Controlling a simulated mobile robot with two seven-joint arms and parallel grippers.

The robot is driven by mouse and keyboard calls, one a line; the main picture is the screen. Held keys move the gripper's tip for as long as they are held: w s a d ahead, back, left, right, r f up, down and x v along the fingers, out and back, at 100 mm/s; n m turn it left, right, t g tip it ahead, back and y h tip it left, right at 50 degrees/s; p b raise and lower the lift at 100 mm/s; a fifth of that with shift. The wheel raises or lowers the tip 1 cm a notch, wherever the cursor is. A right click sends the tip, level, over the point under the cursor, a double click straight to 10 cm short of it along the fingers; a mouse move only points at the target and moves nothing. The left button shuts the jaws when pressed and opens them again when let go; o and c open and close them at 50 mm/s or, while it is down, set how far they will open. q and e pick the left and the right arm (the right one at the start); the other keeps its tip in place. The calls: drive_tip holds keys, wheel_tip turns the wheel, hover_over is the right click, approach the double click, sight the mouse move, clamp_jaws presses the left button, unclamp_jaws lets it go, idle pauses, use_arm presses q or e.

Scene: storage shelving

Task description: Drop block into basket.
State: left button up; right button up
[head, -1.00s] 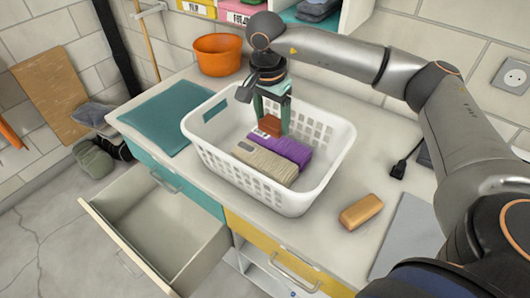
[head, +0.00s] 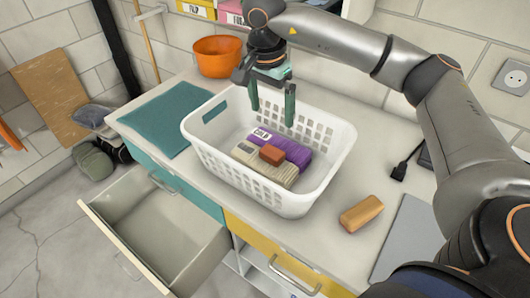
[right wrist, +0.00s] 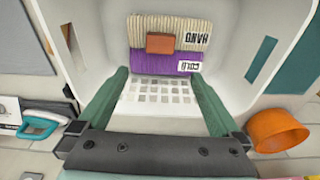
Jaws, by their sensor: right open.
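A small orange-brown block (head: 272,154) lies in the white basket (head: 232,177), on top of the folded cloths. It also shows in the right wrist view (right wrist: 160,43). Under it are a purple cloth (head: 296,151) and a beige cloth (head: 262,168), side by side. My right gripper (head: 273,115) is open and empty above the back part of the basket, with its green fingers apart and clear of the block. In the right wrist view its fingers (right wrist: 162,100) spread wide below the block. My left gripper is not in view.
A second, tan-orange block (head: 361,213) lies on the counter right of the basket. An orange bucket (head: 218,57) and a teal mat (head: 167,117) are behind and left. An open drawer (head: 165,235) juts out at the front left. A grey panel (head: 408,235) lies at right.

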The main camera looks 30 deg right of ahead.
wheel_tip(320, 180, up, 9)
drive_tip(key=a, duration=0.1)
drive_tip(key=shift+s+f, duration=0.2)
idle(0.4)
